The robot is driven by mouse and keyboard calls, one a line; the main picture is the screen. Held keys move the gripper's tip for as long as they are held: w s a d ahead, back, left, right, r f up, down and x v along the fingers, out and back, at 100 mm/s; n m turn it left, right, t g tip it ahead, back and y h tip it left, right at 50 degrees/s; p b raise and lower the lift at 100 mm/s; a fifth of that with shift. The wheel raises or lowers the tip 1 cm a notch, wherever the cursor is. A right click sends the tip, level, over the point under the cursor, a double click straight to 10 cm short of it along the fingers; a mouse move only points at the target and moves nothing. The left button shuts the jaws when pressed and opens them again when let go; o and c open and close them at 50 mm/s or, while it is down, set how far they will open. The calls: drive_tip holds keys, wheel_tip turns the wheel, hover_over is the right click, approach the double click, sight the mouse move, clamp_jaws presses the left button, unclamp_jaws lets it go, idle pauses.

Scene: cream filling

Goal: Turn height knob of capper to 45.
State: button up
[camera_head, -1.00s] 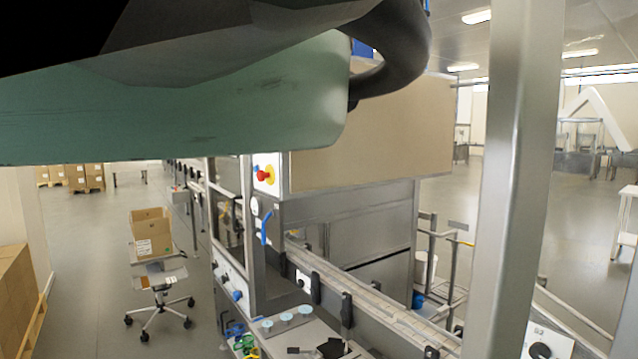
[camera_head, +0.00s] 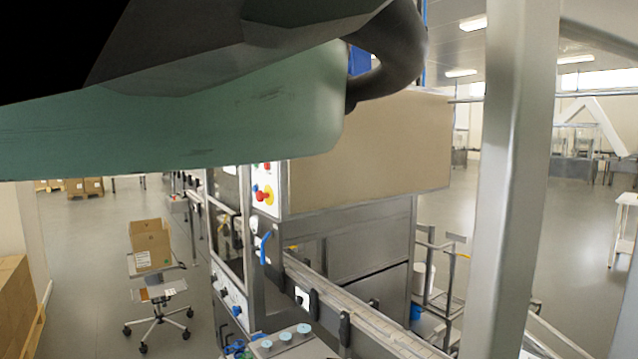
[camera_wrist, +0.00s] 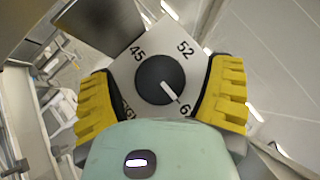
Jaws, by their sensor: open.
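In the wrist view the dark round height knob (camera_wrist: 152,88) sits on a light square plate (camera_wrist: 137,68). The plate is printed with 45 at upper left, 52 at upper right and a partly hidden number starting with 6 at lower right. The knob's white pointer line points to the lower right, at that number. My gripper (camera_wrist: 161,84) is open. Its yellow ribbed fingers stand on either side of the plate, with the knob between them; I see gaps between fingers and knob. The plate's lower edge is hidden by my gripper's body. In the head view my gripper is not seen.
In the head view, my arm covers the upper left. A machine with a tan panel (camera_head: 372,155) and a conveyor (camera_head: 365,318) stands ahead. A metal post (camera_head: 512,170) rises at right. A chair (camera_head: 158,300) holding a cardboard box (camera_head: 150,245) stands on open floor at left.

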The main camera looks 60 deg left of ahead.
drive_tip(key=shift+o, duration=0.2)
drive_tip(key=c, duration=1.2)
